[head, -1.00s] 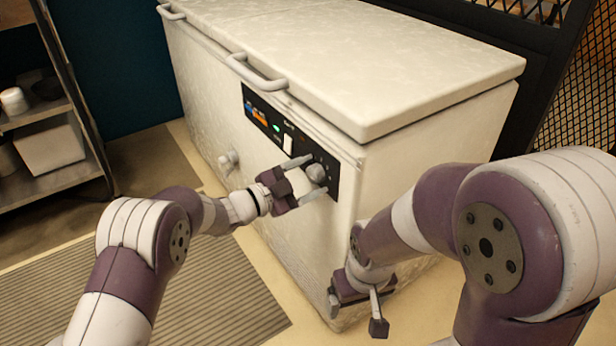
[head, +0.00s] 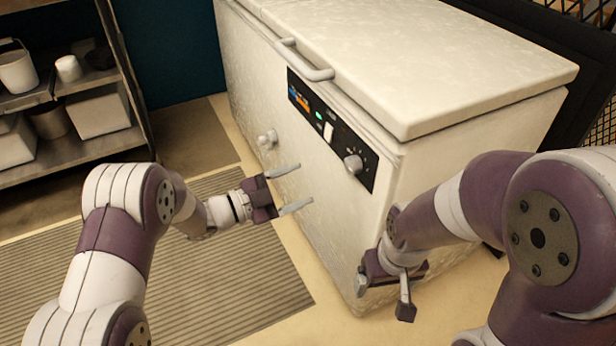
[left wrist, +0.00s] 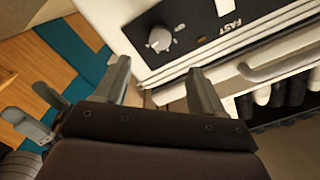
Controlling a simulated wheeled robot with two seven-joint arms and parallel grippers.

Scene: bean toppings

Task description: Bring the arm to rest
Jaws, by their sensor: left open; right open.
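My left gripper (head: 290,188) is open and empty in the head view. It stands a little apart from the front of the white chest freezer (head: 470,85), below its control panel. The black control panel (head: 325,128) carries a green light, a white switch and a round grey knob (head: 353,164). In the left wrist view, the open fingers of my left gripper (left wrist: 158,85) show with nothing between them, and a knob (left wrist: 160,38) lies beyond them. My right gripper (head: 384,298) is open, low beside the freezer's near corner, and holds nothing visible.
A metal shelf (head: 80,160) with pots and white containers stands at the left. A ribbed grey mat (head: 215,285) lies on the floor before the freezer. A mesh panel (head: 603,128) stands at the right.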

